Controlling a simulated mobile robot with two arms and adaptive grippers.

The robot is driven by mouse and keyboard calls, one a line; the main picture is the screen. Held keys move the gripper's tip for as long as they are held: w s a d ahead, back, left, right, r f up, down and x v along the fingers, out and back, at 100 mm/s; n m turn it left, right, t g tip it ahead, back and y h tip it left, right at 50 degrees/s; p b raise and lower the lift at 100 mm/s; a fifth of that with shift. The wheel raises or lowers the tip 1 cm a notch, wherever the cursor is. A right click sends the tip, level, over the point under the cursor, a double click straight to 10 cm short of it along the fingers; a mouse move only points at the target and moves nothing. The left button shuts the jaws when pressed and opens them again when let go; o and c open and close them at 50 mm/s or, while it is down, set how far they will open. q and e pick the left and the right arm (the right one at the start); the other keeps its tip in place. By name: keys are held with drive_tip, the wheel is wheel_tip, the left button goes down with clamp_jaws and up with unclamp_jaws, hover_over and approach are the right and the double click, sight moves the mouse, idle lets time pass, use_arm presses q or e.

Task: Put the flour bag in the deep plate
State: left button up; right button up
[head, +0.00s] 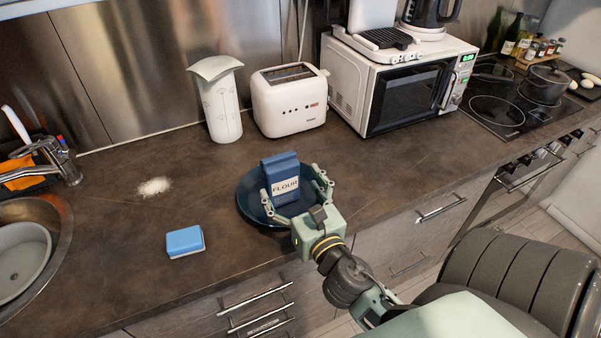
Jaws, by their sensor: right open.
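A blue flour bag (281,172) with a "FLOUR" label stands upright on the dark blue deep plate (247,198), as far as this view shows. The plate rests on the brown counter near its front edge. My right gripper (291,187) is open, with one finger at the left of the bag and one at its right. I cannot tell whether the fingers touch the bag. The gripper hides the front right part of the plate. My left gripper is not in view.
A blue sponge (185,241) lies left of the plate, with a spill of white powder (154,187) behind it. A sink (62,215) is at the left. The counter between is clear.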

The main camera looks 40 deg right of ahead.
drive_tip(key=b+v, duration=0.1)
drive_tip(key=v, duration=0.3)
drive_tip(key=shift+s+f, duration=0.15)
drive_tip(key=shift+s, duration=0.05)
drive_tip(key=shift+s+a+b, duration=0.15)
drive_tip(key=shift+s+b, duration=0.15)
drive_tip(key=shift+s, duration=0.3)
